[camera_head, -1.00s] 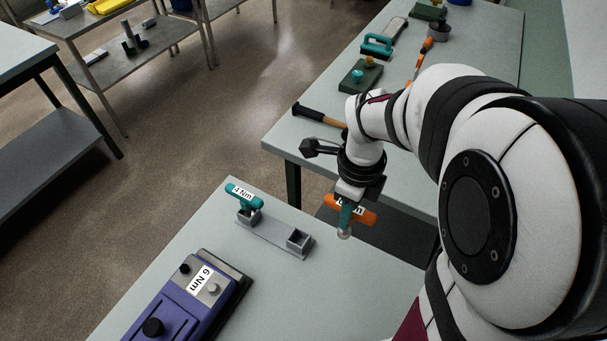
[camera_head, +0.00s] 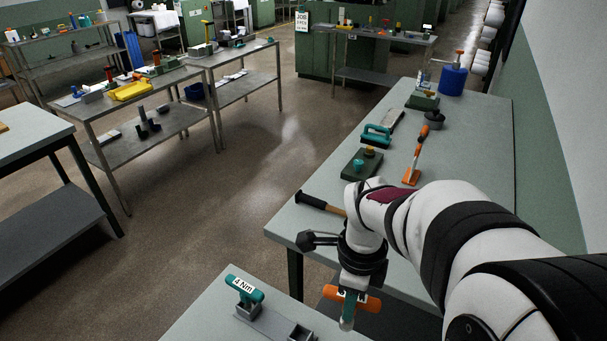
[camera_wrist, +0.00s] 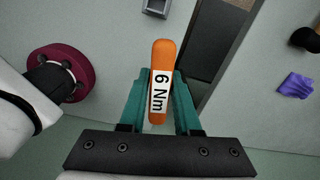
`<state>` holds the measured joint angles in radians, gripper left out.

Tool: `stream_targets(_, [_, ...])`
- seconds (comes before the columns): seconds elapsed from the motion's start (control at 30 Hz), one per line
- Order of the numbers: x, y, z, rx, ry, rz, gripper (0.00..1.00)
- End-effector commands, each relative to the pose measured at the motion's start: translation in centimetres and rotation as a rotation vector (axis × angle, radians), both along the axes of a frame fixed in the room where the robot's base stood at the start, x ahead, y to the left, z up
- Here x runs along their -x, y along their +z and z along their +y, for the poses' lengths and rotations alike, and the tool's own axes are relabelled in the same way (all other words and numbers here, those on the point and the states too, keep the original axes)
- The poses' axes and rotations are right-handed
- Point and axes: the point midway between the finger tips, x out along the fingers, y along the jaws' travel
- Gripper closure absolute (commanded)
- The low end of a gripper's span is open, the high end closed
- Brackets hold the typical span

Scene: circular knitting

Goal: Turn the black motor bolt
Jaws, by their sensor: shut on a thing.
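My gripper (camera_wrist: 160,100) has teal fingers and is shut on an orange handle (camera_wrist: 162,55) labelled 6 Nm. In the head view the orange tool (camera_head: 366,302) is held above the near table, right of the grey holder (camera_head: 270,322). A teal tool (camera_head: 243,289) labelled 4 Nm sits in the left socket of this holder. The right socket (camera_head: 302,333) looks empty. The black motor bolt is in neither current view.
A hammer (camera_head: 319,204), a green block (camera_head: 362,166) with small knobs, a teal-handled tool (camera_head: 376,135) and an orange scraper (camera_head: 412,172) lie on the right bench. A gap with floor separates the benches. The wrist view shows a purple cloth (camera_wrist: 296,86).

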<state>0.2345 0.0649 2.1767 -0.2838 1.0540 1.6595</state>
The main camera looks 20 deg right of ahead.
Motion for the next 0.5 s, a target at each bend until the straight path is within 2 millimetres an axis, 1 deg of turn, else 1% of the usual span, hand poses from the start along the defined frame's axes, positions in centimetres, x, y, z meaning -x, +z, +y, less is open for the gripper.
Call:
stream_targets(0.03, [-0.9, 0.2, 1.4, 0.000, 0.099, -0.002, 1.00])
stream_targets(0.07, [-1.5, 0.3, 2.4, 0.000, 0.168, -0.002, 1.00])
stream_targets(0.17, [-3.2, 0.8, 6.1, 0.000, 0.416, -0.001, 1.00])
stream_targets(0.2, [-3.7, 0.9, 7.8, 0.000, 0.522, -0.001, 1.00])
stream_targets(0.27, [-4.4, 1.2, 10.5, 0.000, 0.687, 0.000, 1.00])
stream_targets(0.3, [-4.8, 1.4, 12.5, 0.001, 0.802, -0.001, 1.00])
stream_targets(0.37, [-5.0, 1.7, 15.7, 0.000, 0.978, 0.000, 1.00])
stream_targets(0.4, [-5.0, 1.9, 17.9, 0.000, 1.098, -0.002, 1.00])
stream_targets(0.47, [-4.7, 2.1, 21.1, 0.000, 1.273, -0.001, 1.00])
stream_targets(0.5, [-4.4, 2.3, 23.1, -0.001, 1.382, 0.000, 1.00])
